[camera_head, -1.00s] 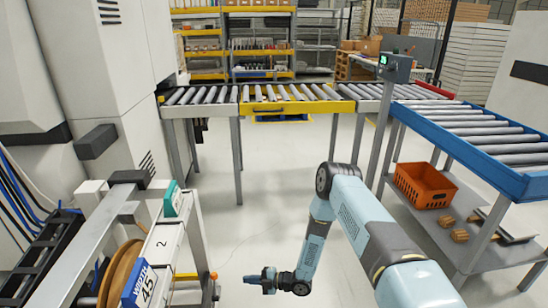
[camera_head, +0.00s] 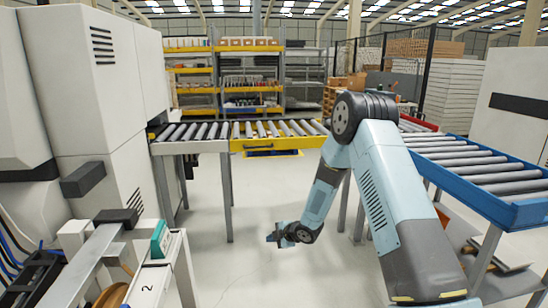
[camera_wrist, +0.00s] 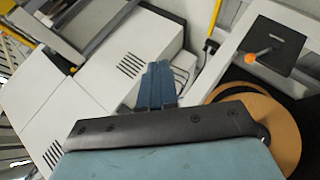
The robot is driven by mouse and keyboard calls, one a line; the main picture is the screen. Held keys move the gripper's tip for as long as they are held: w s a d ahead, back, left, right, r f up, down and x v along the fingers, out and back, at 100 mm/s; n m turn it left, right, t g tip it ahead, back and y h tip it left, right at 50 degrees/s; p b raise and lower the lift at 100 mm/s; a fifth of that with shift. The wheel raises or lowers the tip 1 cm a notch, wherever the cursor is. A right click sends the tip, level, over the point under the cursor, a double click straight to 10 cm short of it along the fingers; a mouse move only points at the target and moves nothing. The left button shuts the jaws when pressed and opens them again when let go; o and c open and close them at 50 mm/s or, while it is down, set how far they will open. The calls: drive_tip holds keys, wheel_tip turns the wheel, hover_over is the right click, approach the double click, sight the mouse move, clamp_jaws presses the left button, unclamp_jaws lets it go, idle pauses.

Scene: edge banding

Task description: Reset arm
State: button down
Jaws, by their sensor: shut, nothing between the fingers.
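My gripper (camera_head: 274,237) hangs over the open floor in the head view, below the yellow roller section and right of the white machine. It is small there and points left. In the wrist view my gripper (camera_wrist: 158,72) shows its blue fingers together, shut and empty. Nothing touches the fingertips. My light blue arm reaches up and bends over at the right of centre in the head view.
A roller conveyor (camera_head: 190,132) with a yellow section (camera_head: 278,142) runs across the back. A blue-edged conveyor (camera_head: 508,208) stands at right. The white machine (camera_head: 95,95) fills the left. An orange-brown roll (camera_wrist: 285,135) shows in the wrist view. Grey floor (camera_head: 250,190) is clear between.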

drive_tip(key=s+d+r+m+t+h, duration=0.1)
drive_tip(key=d+r+m+h, duration=0.3)
drive_tip(key=r, duration=0.6)
drive_tip(key=d+r+m+t+h, duration=0.1)
drive_tip(key=d+r+m, duration=0.1)
drive_tip(key=d+r, duration=0.6)
drive_tip(key=s+d+r+m+h, duration=0.1)
drive_tip(key=s+d+r+m, duration=0.2)
drive_tip(key=s+r, duration=0.3)
drive_tip(key=s+d+r+m+h, duration=0.2)
drive_tip(key=s+d+r, duration=0.15)
drive_tip(key=r, duration=0.45)
drive_tip(key=s+d+r+m+g+h, duration=0.1)
drive_tip(key=s+d+r+m, duration=0.25)
drive_tip(key=s, duration=0.45)
drive_tip(key=s+d+r+m, duration=0.25)
drive_tip(key=s+r, duration=0.25)
drive_tip(key=s, duration=0.3)
drive_tip(key=s+m+g+y, duration=0.1)
drive_tip(key=s+m, duration=0.4)
drive_tip(key=s, duration=1.2)
drive_tip(key=shift+s+a+r+g, duration=0.15)
drive_tip(key=shift+s+r+g, duration=0.1)
drive_tip(key=shift+r+g, duration=0.25)
